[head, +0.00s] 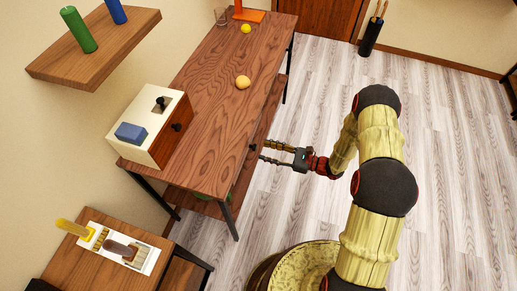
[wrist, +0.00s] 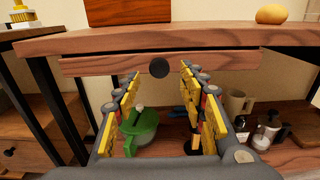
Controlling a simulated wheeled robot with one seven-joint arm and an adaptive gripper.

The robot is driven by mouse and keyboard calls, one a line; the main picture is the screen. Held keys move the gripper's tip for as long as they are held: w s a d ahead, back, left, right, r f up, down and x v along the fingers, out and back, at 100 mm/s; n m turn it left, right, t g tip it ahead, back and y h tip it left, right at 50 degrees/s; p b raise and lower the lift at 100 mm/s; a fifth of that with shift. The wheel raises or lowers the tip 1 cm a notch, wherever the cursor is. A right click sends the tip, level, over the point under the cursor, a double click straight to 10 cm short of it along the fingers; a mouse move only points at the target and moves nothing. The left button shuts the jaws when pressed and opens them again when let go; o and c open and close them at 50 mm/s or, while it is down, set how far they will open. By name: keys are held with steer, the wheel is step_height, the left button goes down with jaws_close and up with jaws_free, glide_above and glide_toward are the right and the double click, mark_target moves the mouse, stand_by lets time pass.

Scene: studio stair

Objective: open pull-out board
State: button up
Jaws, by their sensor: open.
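The pull-out board (wrist: 100,64) is a wooden strip just under the table top, with a round black knob (wrist: 159,68) on its front. The board looks pushed in under the table edge in the wrist view. My gripper (wrist: 160,76) is open, with its two yellow-padded fingers left and right of the knob. A gap shows between each finger and the knob. In the head view my gripper (head: 264,152) reaches in from the right to the table's long front edge, with the knob (head: 252,147) at its fingertips.
The wooden table (head: 222,85) bears a cream box with a drawer (head: 125,118), a yellow-orange fruit (head: 243,82) and a lemon (head: 246,29). The floor (head: 315,90) is clear.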

steer(key=shift+b+x, duration=0.35)
steer(key=shift+x, duration=1.65)
jaws_close()
